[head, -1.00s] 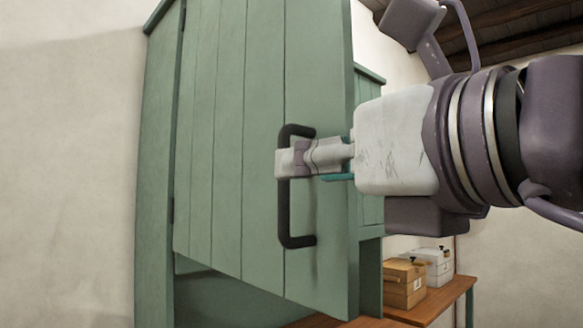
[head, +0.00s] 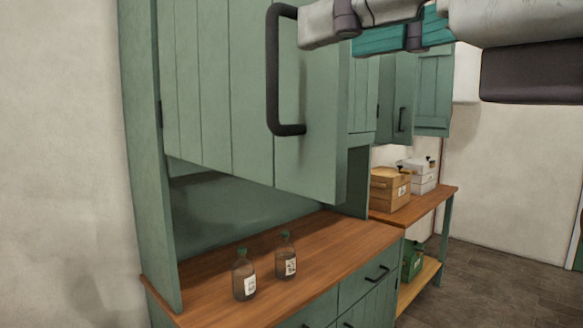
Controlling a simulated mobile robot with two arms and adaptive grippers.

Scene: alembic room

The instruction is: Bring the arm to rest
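My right gripper (head: 312,34) is at the top of the head view, its arm coming in from the right and partly cut off by the frame edge. Its pale fingertip is just right of the black handle (head: 272,75) on a green cabinet door (head: 215,100). Whether it touches the handle is unclear. The door is hinged at the left and stands swung out from the cabinet. My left gripper is out of view.
Two dark bottles (head: 244,276) (head: 286,257) stand on the wooden counter (head: 330,245) below the door. A wooden box (head: 388,190) and a white box (head: 424,178) sit on a further table. Floor (head: 500,270) is clear at right.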

